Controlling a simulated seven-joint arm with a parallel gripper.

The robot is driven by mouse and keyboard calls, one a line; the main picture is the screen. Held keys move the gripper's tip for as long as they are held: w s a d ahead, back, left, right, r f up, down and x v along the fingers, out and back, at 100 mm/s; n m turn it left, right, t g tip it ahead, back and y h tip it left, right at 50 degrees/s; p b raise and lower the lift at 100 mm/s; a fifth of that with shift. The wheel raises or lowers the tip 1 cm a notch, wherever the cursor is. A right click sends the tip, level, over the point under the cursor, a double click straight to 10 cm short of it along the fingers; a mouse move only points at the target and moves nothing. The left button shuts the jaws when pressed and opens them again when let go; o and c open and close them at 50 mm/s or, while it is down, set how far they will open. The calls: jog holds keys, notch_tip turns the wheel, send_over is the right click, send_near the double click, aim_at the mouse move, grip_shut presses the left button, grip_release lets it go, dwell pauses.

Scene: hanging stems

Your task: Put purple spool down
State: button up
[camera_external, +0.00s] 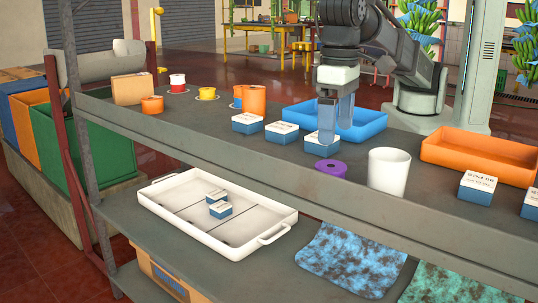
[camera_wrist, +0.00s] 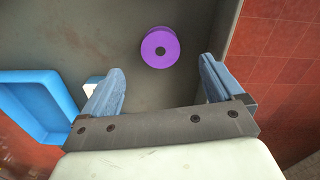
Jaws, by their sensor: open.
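The purple spool (camera_external: 331,168) lies flat on the upper grey shelf near its front edge, left of a white cup. It also shows in the wrist view (camera_wrist: 160,47), with its round hole facing up, ahead of the fingertips and apart from them. My gripper (camera_external: 329,138) points down above the shelf, just behind the spool in the external view. In the wrist view its two blue-grey fingers (camera_wrist: 161,72) are spread wide with nothing between them.
A blue tray (camera_external: 372,128) stands behind my gripper and an orange tray (camera_external: 440,152) at right. The white cup (camera_external: 388,170) is close right of the spool. Several blue-white boxes (camera_external: 281,132) stand at left. A white tray (camera_external: 163,214) sits on the lower shelf.

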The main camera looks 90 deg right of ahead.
jog(key=shift+r, duration=1.75)
